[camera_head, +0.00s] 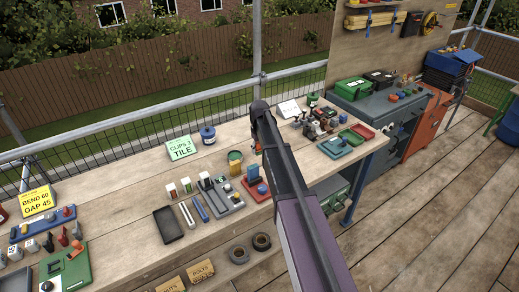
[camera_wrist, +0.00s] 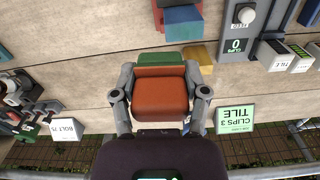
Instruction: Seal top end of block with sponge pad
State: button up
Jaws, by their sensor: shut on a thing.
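My gripper (camera_wrist: 160,98) is shut on an orange-brown pad, the likely sponge pad (camera_wrist: 160,100). A green strip (camera_wrist: 160,58) shows along the pad's far edge; I cannot tell whether it is part of the pad. In the head view my arm hides most of the gripper and pad. A blue block (camera_head: 253,172) stands at a red base (camera_head: 250,192) on the bench, left of my arm. The blue block also shows in the wrist view (camera_wrist: 183,22), beyond the pad and apart from it. Its top end is not clear.
A green "CLIPS 3 TILE" sign (camera_head: 181,148) and a blue pot (camera_head: 208,134) are farther back. Small tools crowd the bench right of my arm.

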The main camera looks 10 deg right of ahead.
jog(key=shift+r+p, duration=1.5)
jog(key=shift+p, duration=0.05)
jog(key=shift+a+f, duration=0.1)
jog(key=shift+s+a+f+b, duration=0.1)
jog(key=shift+a+f+b, duration=0.1)
jog(key=shift+b, duration=0.1)
jog(key=shift+d+f, duration=0.2)
jog(key=shift+d, duration=0.15)
